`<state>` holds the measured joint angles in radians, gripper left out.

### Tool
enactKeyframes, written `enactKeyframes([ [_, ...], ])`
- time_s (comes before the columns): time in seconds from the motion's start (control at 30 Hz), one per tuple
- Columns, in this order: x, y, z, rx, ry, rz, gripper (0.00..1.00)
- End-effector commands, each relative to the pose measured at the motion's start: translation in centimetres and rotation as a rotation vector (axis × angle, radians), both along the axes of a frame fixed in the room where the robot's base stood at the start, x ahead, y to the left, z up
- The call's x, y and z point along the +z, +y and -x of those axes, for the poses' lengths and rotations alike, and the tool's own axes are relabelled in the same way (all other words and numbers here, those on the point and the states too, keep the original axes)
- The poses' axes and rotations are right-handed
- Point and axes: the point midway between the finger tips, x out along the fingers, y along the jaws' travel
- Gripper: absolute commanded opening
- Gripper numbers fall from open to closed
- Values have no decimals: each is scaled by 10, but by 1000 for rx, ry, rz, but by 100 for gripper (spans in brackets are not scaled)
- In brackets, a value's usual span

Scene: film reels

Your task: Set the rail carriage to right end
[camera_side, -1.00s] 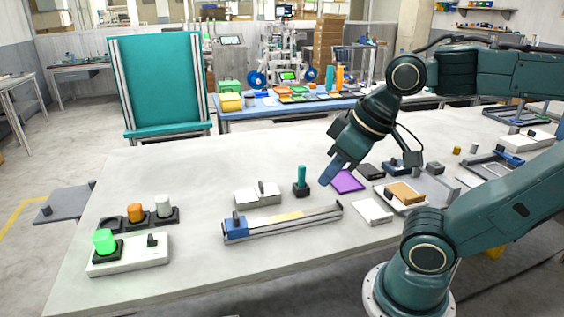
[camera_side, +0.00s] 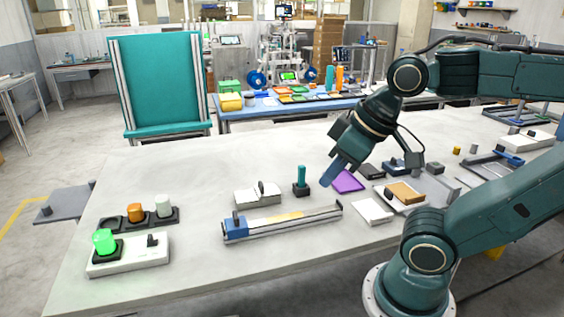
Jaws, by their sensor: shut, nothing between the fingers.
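The rail (camera_side: 305,217) is a long grey track with a yellow strip, lying near the middle of the white table. Its blue carriage (camera_side: 236,228), with a small dark upright knob, sits at the left end of the rail. My gripper (camera_side: 326,183) is blue and points down and to the left. It is shut and empty, in the air above the table near the purple plate, beyond the rail's right end. It is apart from the carriage.
A teal-handled lever on a black base (camera_side: 301,182) stands just left of my gripper. A white switch box (camera_side: 257,195) sits behind the rail. A box with a green lamp (camera_side: 104,242) is at the left. A purple plate (camera_side: 348,181) and a white slab (camera_side: 373,211) lie to the right.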

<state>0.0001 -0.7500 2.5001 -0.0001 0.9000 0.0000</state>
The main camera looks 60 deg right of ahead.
Motion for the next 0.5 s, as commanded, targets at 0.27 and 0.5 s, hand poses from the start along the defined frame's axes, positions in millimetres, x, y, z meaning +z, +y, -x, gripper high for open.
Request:
enactKeyframes([
  [0.27, 0, 0, 0, -1, 1, 0, 20],
  [0.5, 5, -2, -12, -33, 24, -13, 34],
])
